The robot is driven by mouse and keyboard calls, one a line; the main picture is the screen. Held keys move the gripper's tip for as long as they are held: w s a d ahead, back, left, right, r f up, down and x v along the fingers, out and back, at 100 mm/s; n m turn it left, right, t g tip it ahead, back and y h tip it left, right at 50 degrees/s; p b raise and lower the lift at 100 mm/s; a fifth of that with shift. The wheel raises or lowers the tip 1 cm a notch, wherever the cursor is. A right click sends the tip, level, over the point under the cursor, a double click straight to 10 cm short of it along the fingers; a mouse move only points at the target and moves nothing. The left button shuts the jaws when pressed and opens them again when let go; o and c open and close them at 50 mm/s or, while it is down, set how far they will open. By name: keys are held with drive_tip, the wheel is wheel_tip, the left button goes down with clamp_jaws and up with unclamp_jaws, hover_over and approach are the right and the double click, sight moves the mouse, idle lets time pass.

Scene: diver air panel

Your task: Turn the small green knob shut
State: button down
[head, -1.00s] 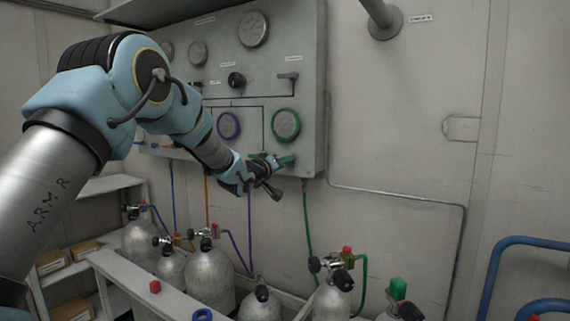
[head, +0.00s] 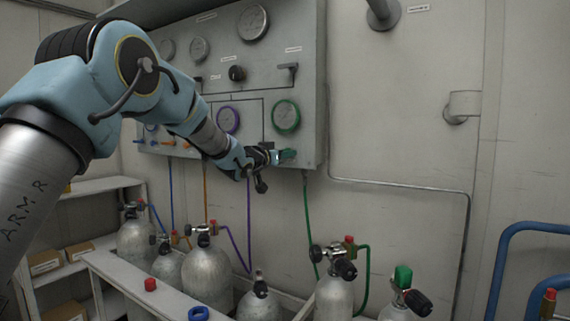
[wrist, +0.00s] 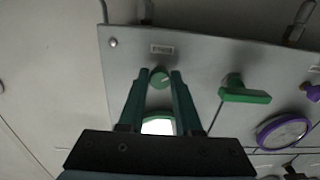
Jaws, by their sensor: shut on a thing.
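The small green knob (wrist: 159,77) is a round knob on the grey panel (wrist: 200,65), under a small label in the wrist view. My gripper (wrist: 160,76) has its dark green fingers on either side of it, shut on it. In the head view my gripper (head: 287,156) reaches the lower right of the panel, below the green-rimmed gauge (head: 286,116). The knob cannot be told apart from the fingers there.
A larger green lever handle (wrist: 245,95) sits beside the knob in the wrist view, with a purple-rimmed gauge (wrist: 282,133) farther right. Silver cylinders (head: 334,299) stand below the panel. The wall right of the panel is mostly clear.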

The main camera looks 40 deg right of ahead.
drive_tip(key=m+b, duration=1.5)
drive_tip(key=m, duration=0.9)
drive_tip(key=shift+m, duration=0.3)
idle(0.3)
drive_tip(key=c, duration=0.6)
unclamp_jaws()
